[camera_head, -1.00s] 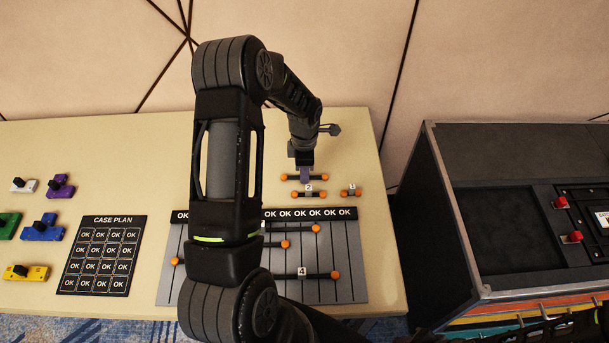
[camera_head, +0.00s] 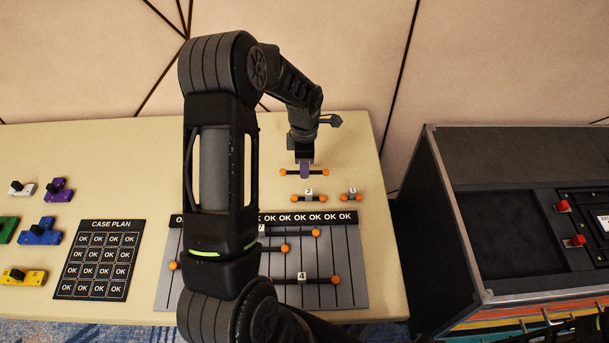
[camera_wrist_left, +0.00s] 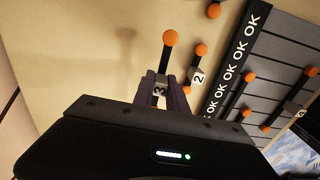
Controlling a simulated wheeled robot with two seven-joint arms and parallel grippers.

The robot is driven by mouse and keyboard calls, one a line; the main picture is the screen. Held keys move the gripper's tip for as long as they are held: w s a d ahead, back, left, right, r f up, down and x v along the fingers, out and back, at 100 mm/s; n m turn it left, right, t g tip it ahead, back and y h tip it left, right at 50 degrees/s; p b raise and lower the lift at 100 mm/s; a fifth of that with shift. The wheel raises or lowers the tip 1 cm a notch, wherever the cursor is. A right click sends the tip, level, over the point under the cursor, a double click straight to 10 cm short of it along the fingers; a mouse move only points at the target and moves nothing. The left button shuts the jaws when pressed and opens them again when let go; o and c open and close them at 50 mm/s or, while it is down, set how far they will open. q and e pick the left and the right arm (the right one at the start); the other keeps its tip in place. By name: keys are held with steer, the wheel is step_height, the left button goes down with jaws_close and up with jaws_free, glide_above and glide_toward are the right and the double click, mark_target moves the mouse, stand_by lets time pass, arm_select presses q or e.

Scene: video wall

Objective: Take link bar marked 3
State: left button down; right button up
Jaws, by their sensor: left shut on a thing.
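The link bar marked 3 (camera_wrist_left: 168,62) is a dark bar with orange ball ends and a white numbered block. In the left wrist view its block sits between the fingers of my left gripper (camera_wrist_left: 162,90). In the head view the left gripper (camera_head: 305,171) is shut on this bar (camera_head: 318,172), which is level and appears a little above the table. The gripper hides its middle and number in the head view. The right gripper does not show.
Link bar 2 (camera_head: 308,196) and a shorter bar (camera_head: 350,195) lie close in front. The grey board (camera_head: 350,265) with an OK strip holds bars, including 4 (camera_head: 302,276). A CASE PLAN card (camera_head: 98,260) and coloured pieces (camera_head: 40,232) lie left. A black case (camera_head: 510,230) stands right.

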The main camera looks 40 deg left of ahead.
arm_select(q)
step_height(320, 180, up, 6)
steer(key=shift+f+b, duration=0.1)
steer(key=shift+b, duration=0.3)
steer(key=shift+f, duration=0.15)
